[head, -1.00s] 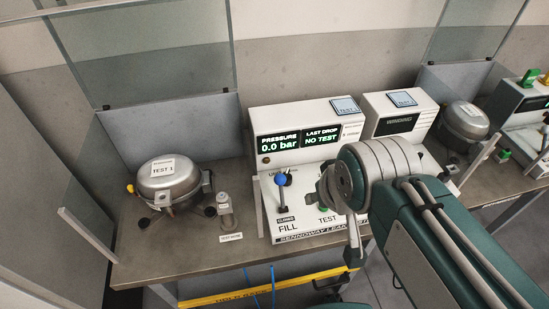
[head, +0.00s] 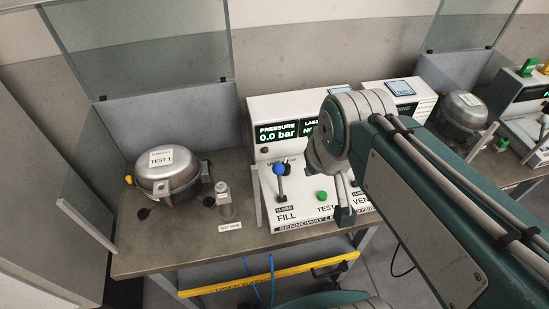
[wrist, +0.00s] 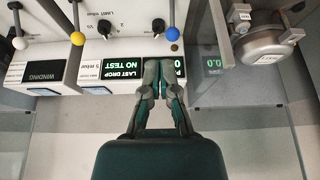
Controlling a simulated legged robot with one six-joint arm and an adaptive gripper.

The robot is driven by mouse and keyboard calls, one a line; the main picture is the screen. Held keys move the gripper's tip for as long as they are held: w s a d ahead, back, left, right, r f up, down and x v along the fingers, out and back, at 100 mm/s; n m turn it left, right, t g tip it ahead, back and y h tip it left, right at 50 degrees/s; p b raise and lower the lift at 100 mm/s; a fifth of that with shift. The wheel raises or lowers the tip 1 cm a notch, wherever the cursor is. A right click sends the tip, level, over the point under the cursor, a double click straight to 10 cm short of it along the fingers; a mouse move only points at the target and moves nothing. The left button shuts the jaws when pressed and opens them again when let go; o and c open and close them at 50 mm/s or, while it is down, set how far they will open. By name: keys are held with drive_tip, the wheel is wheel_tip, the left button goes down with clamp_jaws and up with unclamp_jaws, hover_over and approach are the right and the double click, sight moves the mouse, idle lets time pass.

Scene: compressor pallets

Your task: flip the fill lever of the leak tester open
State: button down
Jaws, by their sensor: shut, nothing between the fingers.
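The leak tester (head: 262,153) is a white unit on the bench, with a green pressure display reading 0.0 bar. Its fill lever (head: 281,183) has a blue ball knob and stands upright above the FILL label and a small CLOSED tag. The blue knob also shows in the wrist view (wrist: 172,34), near the fingertips. My gripper (head: 343,213) is shut and empty, right of the fill lever and apart from it, by the VENT side. In the wrist view my gripper (wrist: 161,66) overlaps the pressure display. My arm hides the vent lever in the head view.
A round metal compressor (head: 168,175) marked TEST 1 sits left of the tester. A small fitting (head: 223,198) stands between them. The green TEST button (head: 322,196) is right of the fill lever. A yellow-knobbed lever (wrist: 77,38) shows in the wrist view. Glass panels stand behind.

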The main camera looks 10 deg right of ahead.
drive_tip(key=w+a+g, duration=0.1)
drive_tip(key=w, duration=0.6)
drive_tip(key=n+g, duration=0.2)
hover_over(280, 182)
drive_tip(key=w, duration=0.3)
wheel_tip(280, 182, down, 4)
drive_tip(key=shift+w+f+y, duration=0.3)
drive_tip(key=shift+w+f, duration=0.05)
drive_tip(key=shift+f, duration=0.15)
drive_tip(key=f, duration=0.3)
drive_tip(key=w+f, duration=0.1)
drive_tip(key=f, duration=0.6)
drive_tip(key=shift+w+a, duration=0.15)
drive_tip(key=shift+a, duration=0.1)
drive_tip(key=shift+r, duration=0.15)
